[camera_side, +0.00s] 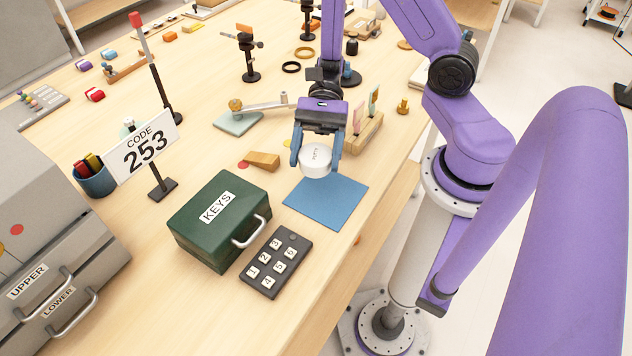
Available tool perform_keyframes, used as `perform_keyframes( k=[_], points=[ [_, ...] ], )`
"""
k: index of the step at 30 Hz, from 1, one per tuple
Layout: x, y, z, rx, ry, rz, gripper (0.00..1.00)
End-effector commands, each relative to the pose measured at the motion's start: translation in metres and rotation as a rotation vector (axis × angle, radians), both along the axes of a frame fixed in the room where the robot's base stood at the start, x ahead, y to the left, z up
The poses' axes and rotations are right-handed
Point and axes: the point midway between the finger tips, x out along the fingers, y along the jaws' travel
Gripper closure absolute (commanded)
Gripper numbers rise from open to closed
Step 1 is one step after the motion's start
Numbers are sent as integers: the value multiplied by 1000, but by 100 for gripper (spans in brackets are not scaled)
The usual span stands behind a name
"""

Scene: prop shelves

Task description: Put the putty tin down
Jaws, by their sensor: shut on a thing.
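The tin is over the far part of a blue square mat (330,205) on the table. I cannot tell whether the tin touches the mat or hangs a little above it.
A wooden block (262,161) lies left of the mat. A green KEYS box (220,220) and a dark keypad (275,262) stand in front-left. A wooden holder with upright cards (363,132) is close on the right. The mat's near part is bare.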

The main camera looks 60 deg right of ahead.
Motion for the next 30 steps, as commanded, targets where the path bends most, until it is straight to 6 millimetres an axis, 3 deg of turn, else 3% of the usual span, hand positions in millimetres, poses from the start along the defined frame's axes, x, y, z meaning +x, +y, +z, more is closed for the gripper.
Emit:
perform_keyframes(
  k=[6,13,21,30],
  points=[
    [-1,0,-25,-1,5,0,63],
    [-1,0,-36,-1,2,0,63],
    [-1,0,-63,0,4,1,63],
    [-1,0,-68,0,0,1,63]
  ],
)
